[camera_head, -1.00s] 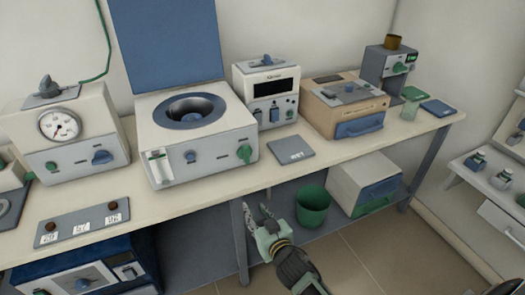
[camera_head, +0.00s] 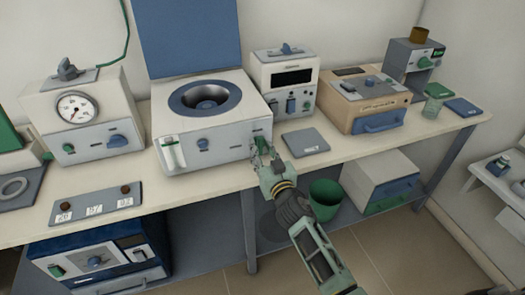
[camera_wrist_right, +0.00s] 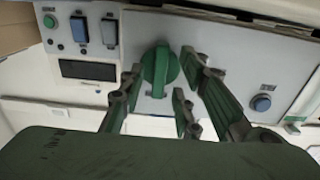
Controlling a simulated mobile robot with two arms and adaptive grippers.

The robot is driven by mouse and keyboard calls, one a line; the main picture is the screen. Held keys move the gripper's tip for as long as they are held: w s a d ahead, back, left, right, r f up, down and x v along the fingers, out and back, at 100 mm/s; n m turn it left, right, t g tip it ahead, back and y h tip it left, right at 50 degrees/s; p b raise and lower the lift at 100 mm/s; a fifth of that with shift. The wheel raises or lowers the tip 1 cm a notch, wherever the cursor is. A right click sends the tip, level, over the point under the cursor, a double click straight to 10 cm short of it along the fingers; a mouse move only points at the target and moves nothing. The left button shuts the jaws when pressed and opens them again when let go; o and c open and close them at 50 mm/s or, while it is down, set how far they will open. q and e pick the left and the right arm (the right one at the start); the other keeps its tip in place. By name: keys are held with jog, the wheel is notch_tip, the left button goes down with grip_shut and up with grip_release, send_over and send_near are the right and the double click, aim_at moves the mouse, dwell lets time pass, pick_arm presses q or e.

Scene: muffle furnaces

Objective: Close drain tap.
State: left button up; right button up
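My right gripper (camera_head: 266,160) is just in front of and below the knob. In the right wrist view the green knob (camera_wrist_right: 160,69) stands with its grip bar upright. There the open right gripper (camera_wrist_right: 165,88) has its fingers spread to either side of the knob. Whether any finger touches the knob is not clear. My left gripper is not in view.
A grey pad (camera_head: 306,142) lies on the bench right of the unit. A white device with a dark display (camera_head: 289,80) stands behind it. A grey panel (camera_head: 97,205) with brown knobs lies at the front left. A green bin (camera_head: 326,197) stands below the bench.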

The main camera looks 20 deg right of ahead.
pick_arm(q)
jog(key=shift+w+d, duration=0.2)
pick_arm(e)
jog(key=shift+c, duration=0.9)
grip_shut()
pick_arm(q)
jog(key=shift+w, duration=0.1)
